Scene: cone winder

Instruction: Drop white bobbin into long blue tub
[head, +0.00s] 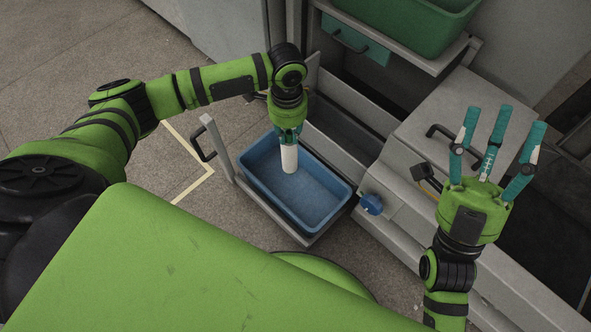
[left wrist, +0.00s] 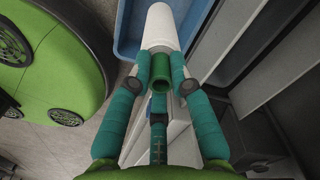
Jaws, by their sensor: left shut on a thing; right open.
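The white bobbin (head: 289,159) hangs upright below my left gripper (head: 288,136), whose fingers are shut on its top end. In the head view it appears over the long blue tub (head: 333,215), near the tub's far left part. The tub's inside looks empty. In the left wrist view the white bobbin (left wrist: 161,27) lies between the fingers of my left gripper (left wrist: 160,75), with a green end facing the camera, and the blue tub (left wrist: 127,38) shows behind it. My right gripper (head: 497,150) is open and empty at the right, with its fingers spread upward.
The tub sits in a grey pull-out frame with a black handle (head: 203,144). A green tub (head: 415,22) stands on a shelf at the top. A blue knob (head: 371,204) sits on the grey machine right of the blue tub. Bare floor lies at the left.

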